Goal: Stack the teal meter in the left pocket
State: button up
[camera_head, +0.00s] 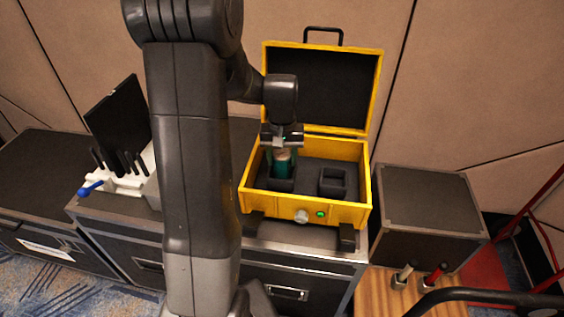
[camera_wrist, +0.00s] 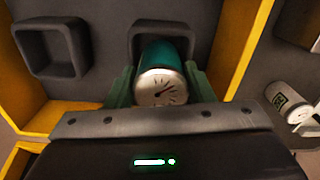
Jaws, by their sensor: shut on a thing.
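The teal meter (camera_head: 283,167) has a pale round dial face with a dark needle, seen in the wrist view (camera_wrist: 162,88). My gripper (camera_head: 282,150) is shut on it, with one finger on each side. The meter is upright at the left pocket (camera_head: 281,185) of the open yellow case (camera_head: 262,206). Its lower end is at or inside that pocket; I cannot tell whether it touches the bottom. In the wrist view this pocket's rim (camera_wrist: 137,30) shows behind the meter. The right pocket (camera_head: 333,183) is empty.
The case lid (camera_head: 322,88) stands open behind. A white holder with dark upright tools (camera_head: 130,180) is at the left. A black box (camera_head: 427,200) stands to the right. A white labelled cylinder (camera_wrist: 287,102) lies outside the case in the wrist view.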

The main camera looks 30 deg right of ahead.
jog(key=shift+f, duration=0.85)
jog(key=shift+f, duration=0.1)
jog(key=shift+f, duration=0.2)
jog(key=o, duration=1.2)
jog(key=shift+r, duration=0.1)
notch_tip(320, 180, up, 12)
jog(key=shift+r+p, duration=0.2)
jog(key=shift+p, duration=0.25)
